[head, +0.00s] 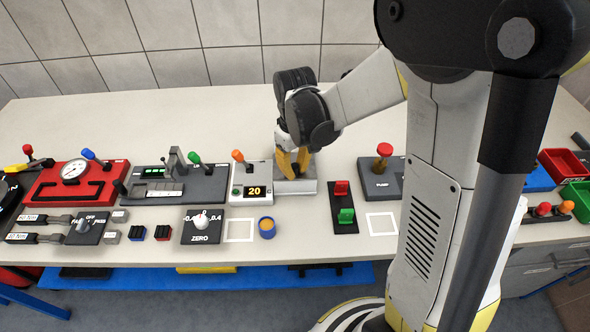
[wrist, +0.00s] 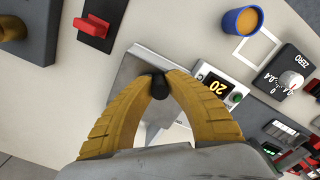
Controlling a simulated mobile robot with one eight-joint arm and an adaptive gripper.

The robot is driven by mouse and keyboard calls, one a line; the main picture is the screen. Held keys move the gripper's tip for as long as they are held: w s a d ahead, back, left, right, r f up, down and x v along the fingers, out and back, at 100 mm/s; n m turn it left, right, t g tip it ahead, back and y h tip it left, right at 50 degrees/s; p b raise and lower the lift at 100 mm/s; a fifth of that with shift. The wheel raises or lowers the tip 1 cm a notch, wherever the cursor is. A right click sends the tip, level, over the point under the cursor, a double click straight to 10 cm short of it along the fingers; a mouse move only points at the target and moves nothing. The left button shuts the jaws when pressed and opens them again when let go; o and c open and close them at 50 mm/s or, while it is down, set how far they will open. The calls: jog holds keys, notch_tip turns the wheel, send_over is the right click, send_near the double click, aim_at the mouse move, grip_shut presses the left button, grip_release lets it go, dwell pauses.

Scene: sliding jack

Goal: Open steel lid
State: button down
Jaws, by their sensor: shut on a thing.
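The grey steel lid (head: 308,187) is on the bench beside the white unit with the yellow "20" display (head: 255,191). In the wrist view the lid (wrist: 128,72) shows as a pale grey plate, partly covered by my fingers. My gripper (head: 294,163) points down over the lid. In the wrist view my gripper's (wrist: 158,84) two yellow fingertips are closed on a small black knob (wrist: 158,90). The fingers and wrist hide much of the lid, and I cannot tell whether it is raised or shifted.
A red and green switch panel (head: 344,207) and the pump unit (head: 382,178) stand to the right. A blue cup (head: 267,228) and the ZERO dial box (head: 202,226) are in front. Levered units stand to the left. The bench behind is clear.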

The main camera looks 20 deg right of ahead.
jog(key=w+d, duration=0.1)
jog(key=w, duration=0.4)
jog(key=w+d, duration=0.1)
jog(key=w, duration=0.2)
jog(key=shift+w+d, duration=0.15)
jog(key=shift+d, duration=0.2)
jog(key=c, duration=1.3)
grip_release()
notch_tip(320, 180, up, 12)
